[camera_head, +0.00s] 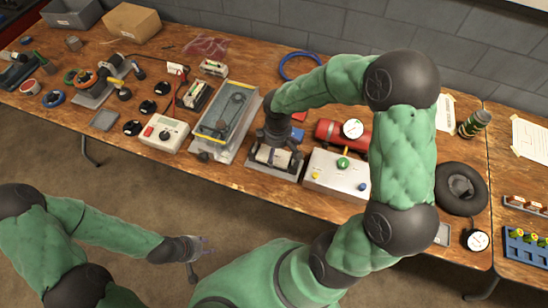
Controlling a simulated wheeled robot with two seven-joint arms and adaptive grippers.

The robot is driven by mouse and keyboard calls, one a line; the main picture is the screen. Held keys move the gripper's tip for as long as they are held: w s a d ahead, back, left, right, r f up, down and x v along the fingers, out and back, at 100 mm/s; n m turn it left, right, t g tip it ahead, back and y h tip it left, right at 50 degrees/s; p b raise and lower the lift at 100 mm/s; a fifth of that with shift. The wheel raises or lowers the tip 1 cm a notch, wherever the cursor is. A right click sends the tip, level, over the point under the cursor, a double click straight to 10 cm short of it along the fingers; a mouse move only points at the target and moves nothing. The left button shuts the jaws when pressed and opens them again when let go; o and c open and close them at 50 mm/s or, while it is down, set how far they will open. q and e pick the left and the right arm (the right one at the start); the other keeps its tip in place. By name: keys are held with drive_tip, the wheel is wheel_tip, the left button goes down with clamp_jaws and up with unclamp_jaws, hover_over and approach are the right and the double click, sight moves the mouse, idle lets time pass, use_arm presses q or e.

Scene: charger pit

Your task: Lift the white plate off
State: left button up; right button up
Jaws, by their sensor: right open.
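My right gripper (279,133) points down over a small dark unit with a pale base (257,164) near the table's front edge. The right gripper is open. A white or pale piece (268,155) shows on that unit, just below the fingers; it may be the white plate. The gripper hides part of the unit, and I cannot tell if the fingers touch the piece. My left gripper (202,246) is low in front of the table, over the floor, apart from everything; its finger opening is unclear.
A clear-walled case (224,125) stands close left of the unit. A white control box (336,177) with knobs stands close right, with a red cylinder (328,132) behind it. A white meter (163,134) sits further left. My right arm hides some table.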

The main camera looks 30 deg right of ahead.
sight(278, 153)
drive_tip(key=c, duration=1)
drive_tip(key=shift+r, duration=0.15)
drive_tip(key=shift+c, duration=0.2)
drive_tip(key=shift+r+p, duration=0.35)
drive_tip(key=shift+r, duration=0.25)
wheel_tip(278, 153, up, 2)
drive_tip(key=shift+s+r+p, duration=0.1)
drive_tip(key=shift+r+p, duration=0.1)
drive_tip(key=shift+p, duration=0.3)
drive_tip(key=s+a+r+p, duration=0.1)
drive_tip(key=s+r+p, duration=0.1)
drive_tip(key=s+r, duration=0.2)
drive_tip(key=s+a+r+p, duration=0.1)
drive_tip(key=s+r+p, duration=0.2)
drive_tip(key=s, duration=0.6)
wheel_tip(278, 153, up, 2)
drive_tip(key=shift+s+a+r, duration=0.15)
drive_tip(key=shift+s, duration=0.2)
